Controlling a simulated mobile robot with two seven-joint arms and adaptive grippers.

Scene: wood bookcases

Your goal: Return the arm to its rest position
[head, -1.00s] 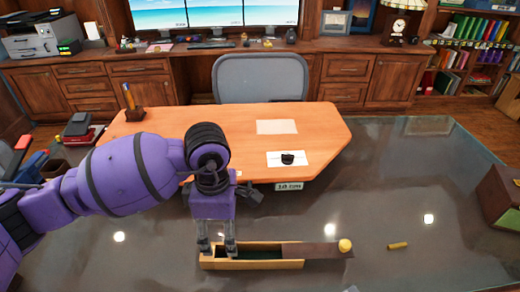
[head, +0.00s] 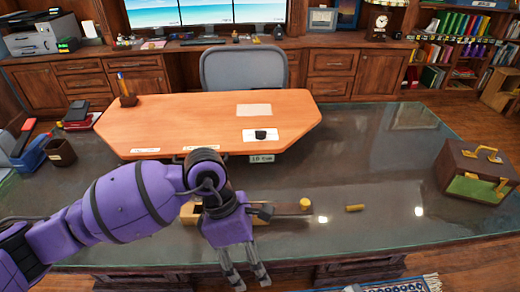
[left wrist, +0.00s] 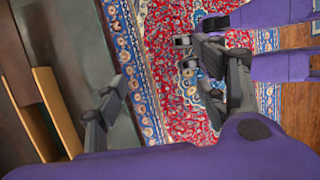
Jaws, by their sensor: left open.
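My left arm is purple and comes in from the left in the head view. My left gripper (head: 252,283) is open and empty, fingers pointing down, past the glass desk's front edge and nearer than the box. The long wooden box (head: 190,214) lies on the desk behind it, partly hidden by my arm. Its dark lid (head: 285,209) has a yellow knob (head: 305,203). In the left wrist view my left gripper (left wrist: 168,95) has its fingers wide apart. Another purple part with dark fingers, seemingly my right gripper (left wrist: 185,53), shows at the top right; its opening is unclear.
A small yellow cylinder (head: 355,208) lies on the glass desk (head: 365,165) right of the box. A brown case with yellow handles (head: 480,170) stands at the right. A patterned rug (left wrist: 155,70) lies below the desk's edge. A wooden desk section (head: 200,120) is behind.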

